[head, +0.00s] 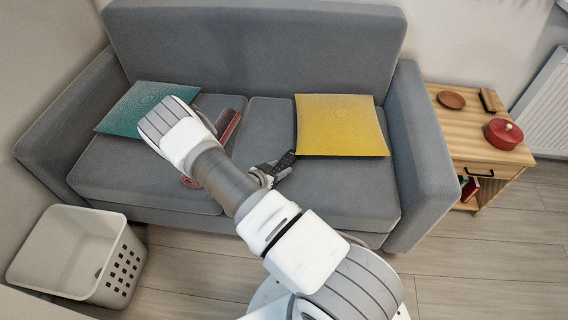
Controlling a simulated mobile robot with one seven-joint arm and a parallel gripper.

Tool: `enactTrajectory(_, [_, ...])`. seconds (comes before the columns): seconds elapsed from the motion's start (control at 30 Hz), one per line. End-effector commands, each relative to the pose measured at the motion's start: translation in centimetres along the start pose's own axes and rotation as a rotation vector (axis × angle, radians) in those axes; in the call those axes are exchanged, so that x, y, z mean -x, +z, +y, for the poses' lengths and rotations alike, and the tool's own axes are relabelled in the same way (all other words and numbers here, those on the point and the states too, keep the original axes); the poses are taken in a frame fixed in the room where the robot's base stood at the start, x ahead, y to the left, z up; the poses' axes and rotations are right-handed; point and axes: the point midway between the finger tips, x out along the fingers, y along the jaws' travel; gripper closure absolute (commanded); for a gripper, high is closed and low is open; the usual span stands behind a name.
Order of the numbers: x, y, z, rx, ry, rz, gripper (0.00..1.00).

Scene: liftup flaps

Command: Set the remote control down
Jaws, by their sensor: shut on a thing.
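The remote control (286,162) is dark and slim, with small buttons on its face. It shows over the right seat cushion of the grey sofa (340,190), left of the yellow pillow. My gripper (274,170) is shut on its lower end, and the remote tilts up to the right. My arm hides part of the gripper. I cannot tell whether the remote touches the cushion or is held above it.
A teal pillow (140,103) and a yellow pillow (341,126) lie on the sofa. A red object (229,122) is partly behind my arm. A grey basket (75,256) stands front left. A wooden side table (463,135) holds a red pot (503,134). The right cushion's front is clear.

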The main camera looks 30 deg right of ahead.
Motion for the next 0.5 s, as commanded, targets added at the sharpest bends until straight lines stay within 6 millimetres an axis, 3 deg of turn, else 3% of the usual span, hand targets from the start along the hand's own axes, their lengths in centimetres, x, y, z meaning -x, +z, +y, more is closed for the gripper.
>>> enactTrajectory(0.5, [0.4, 1.06, -0.05, -0.001, 0.001, 0.0, 1.0])
